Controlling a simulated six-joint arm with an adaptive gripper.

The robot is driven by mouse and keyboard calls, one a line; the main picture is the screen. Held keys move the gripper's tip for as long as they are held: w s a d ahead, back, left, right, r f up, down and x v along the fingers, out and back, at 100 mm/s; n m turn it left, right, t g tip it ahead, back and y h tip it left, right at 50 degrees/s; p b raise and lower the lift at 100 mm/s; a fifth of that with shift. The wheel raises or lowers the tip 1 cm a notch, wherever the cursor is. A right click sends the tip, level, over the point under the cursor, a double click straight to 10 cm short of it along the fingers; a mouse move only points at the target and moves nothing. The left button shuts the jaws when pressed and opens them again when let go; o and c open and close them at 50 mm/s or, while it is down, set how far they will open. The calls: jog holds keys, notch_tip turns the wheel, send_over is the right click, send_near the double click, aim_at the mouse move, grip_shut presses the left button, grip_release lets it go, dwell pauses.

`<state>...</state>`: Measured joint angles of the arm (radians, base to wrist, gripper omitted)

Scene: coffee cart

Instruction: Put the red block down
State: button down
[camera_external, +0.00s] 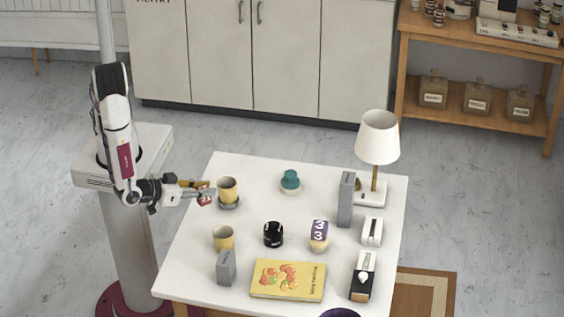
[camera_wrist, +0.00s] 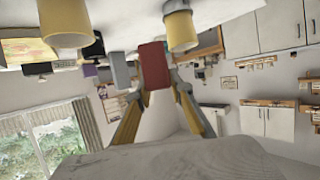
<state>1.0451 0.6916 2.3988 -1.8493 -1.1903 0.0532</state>
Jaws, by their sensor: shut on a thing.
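The red block (camera_external: 204,201) shows as a small red patch at my gripper (camera_external: 206,192), by the table's left edge in the external view. In the wrist view, the red block (camera_wrist: 154,66) is upright in the picture, between the tips of the yellow-sided fingers. My gripper is shut on it and holds it up at about the table's left edge; the height above the tabletop is hard to tell. The white table (camera_external: 250,165) lies to the right of my gripper. A yellow cup (camera_external: 227,187) on a dark saucer stands just right of the fingertips.
A second yellow cup (camera_external: 222,239) and a small grey block (camera_external: 227,268) stand nearer the front. A black round thing (camera_external: 273,235), a yellow book (camera_external: 288,280), a tall grey block (camera_external: 346,200) and a lamp (camera_external: 378,138) are farther right. Bare tabletop lies between them.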

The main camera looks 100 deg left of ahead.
aim_at(199, 204)
jog(key=shift+f, duration=0.1)
jog(key=shift+f, duration=2.85)
jog(key=shift+f, duration=0.15)
jog(key=shift+f, duration=1.95)
jog(key=c, duration=1.8)
grip_release()
jog(key=shift+f, duration=0.1)
jog(key=shift+v, duration=6.05)
